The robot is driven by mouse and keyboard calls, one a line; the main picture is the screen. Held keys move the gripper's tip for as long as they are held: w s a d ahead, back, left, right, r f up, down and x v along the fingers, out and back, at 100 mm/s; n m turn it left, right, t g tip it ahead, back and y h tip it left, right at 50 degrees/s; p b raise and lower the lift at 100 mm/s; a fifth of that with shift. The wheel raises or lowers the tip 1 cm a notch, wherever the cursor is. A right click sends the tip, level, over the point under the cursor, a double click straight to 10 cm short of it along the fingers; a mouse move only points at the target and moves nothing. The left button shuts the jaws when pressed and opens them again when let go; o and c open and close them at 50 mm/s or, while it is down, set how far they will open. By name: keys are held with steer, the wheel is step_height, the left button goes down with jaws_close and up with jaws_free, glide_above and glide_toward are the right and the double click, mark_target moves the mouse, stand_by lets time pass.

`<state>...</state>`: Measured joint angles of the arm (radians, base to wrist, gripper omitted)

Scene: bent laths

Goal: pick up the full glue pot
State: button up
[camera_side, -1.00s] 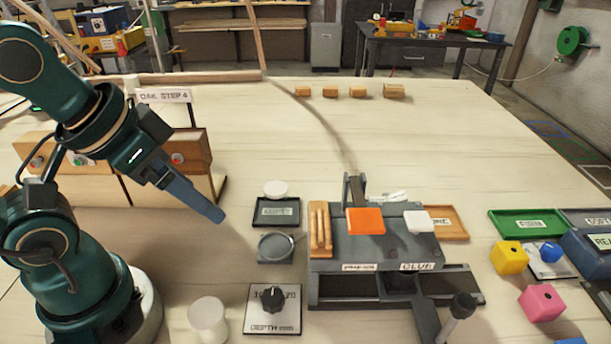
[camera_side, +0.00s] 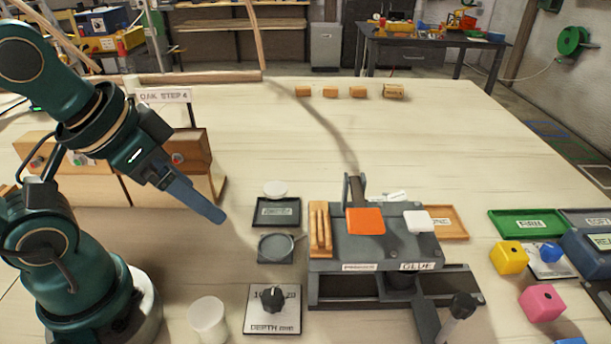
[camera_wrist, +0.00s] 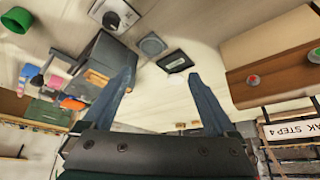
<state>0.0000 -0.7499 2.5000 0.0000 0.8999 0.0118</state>
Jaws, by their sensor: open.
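A plain white cylindrical pot (camera_side: 208,318) stands upright near the front edge in the side view, left of the depth dial. No label or contents show on it, so I cannot tell whether it is the full glue pot. A dark round pot-like shape (camera_side: 401,276) sits partly hidden under the grey bench fixture (camera_side: 345,248), behind its GLUE label (camera_side: 417,266). My gripper (camera_side: 217,215) hangs above the table, up and left of the black tray, apart from both. In the wrist view its two blue fingers (camera_wrist: 160,82) are spread, with nothing between them.
Wooden drawer boxes (camera_side: 195,150) stand behind my arm. Coloured blocks (camera_side: 541,303) lie right. The table's back middle is mostly clear.

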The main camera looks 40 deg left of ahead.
mark_target(205, 313)
steer(key=s+d+f+m+g, duration=0.1)
steer(key=d+f+m, duration=0.1)
steer(key=m, duration=0.6)
steer(key=s+d+f+m+g, duration=0.2)
steer(key=d+f+m, duration=0.1)
steer(key=m, duration=0.5)
steer(key=s+d+f+m+g+y, duration=0.1)
steer(key=d+f+m, duration=0.1)
steer(key=m, duration=0.6)
steer(key=shift+s+d+f+g, duration=0.1)
steer(key=shift+s+f+g, duration=0.05)
steer(key=shift+f, duration=0.25)
steer(key=shift+s+d+f+g, duration=0.1)
steer(key=shift+s+f+g, duration=0.05)
steer(key=shift+f, duration=0.25)
steer(key=shift+s+d+f+m, duration=0.2)
steer(key=shift+s+f+m, duration=0.1)
steer(key=shift+s, duration=0.15)
steer(key=shift+w+a+f, duration=0.1)
steer(key=shift+a+f, duration=0.05)
steer(key=shift+f, duration=1.1)
steer(key=shift+w+a+f, duration=0.1)
steer(key=shift+f, duration=1.15)
steer(key=c, duration=1.5)
